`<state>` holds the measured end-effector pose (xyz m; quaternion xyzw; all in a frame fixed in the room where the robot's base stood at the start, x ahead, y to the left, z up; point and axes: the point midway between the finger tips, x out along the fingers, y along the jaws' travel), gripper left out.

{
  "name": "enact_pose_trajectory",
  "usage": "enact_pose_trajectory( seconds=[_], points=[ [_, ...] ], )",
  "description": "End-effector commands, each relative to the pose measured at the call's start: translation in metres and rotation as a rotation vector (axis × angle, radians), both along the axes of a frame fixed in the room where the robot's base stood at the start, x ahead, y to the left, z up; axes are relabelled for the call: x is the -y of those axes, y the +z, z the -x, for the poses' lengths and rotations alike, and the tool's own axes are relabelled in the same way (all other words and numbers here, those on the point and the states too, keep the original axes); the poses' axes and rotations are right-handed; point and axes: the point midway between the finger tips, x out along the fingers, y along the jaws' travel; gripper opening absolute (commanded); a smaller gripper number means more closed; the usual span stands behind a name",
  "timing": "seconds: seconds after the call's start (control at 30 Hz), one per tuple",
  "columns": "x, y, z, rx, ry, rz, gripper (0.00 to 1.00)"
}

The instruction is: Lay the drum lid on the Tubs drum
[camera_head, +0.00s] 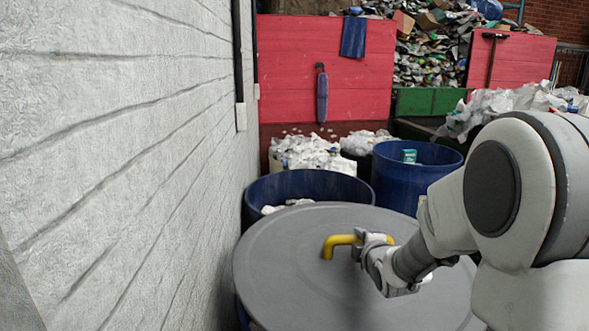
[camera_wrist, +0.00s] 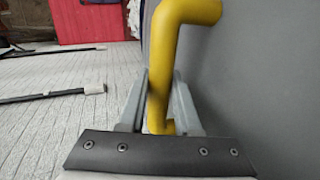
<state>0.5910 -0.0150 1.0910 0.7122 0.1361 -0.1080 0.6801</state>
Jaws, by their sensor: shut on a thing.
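The drum lid (camera_head: 300,285) is a large grey disc with a yellow bent handle (camera_head: 340,240). It fills the lower middle of the head view and the right side of the wrist view (camera_wrist: 262,75). My gripper (camera_head: 364,247) is shut on the yellow handle; in the wrist view its fingers (camera_wrist: 160,88) stand on either side of the bar. A blue drum (camera_head: 262,195) with white waste inside shows just behind the lid, its front hidden. A sliver of blue shows below the lid's left edge. I see no Tubs label, and cannot tell whether the lid touches a drum.
A white brick wall (camera_head: 120,150) runs close along the left. Another blue drum (camera_head: 400,178) with a green item stands behind at right. White bagged waste (camera_head: 315,153) lies behind the drums, before red panels (camera_head: 290,65). My arm fills the right.

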Motion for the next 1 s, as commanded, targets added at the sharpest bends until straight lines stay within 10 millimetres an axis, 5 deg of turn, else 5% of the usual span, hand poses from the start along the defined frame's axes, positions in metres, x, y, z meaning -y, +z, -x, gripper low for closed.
enact_pose_trajectory(
  seconds=[0.57, 1.0],
  points=[
    [-0.019, -0.006, 0.005, 0.012, -0.068, -0.008, 0.0],
    [-0.024, -0.018, 0.052, 0.018, -0.233, -0.026, 0.0]
  ],
)
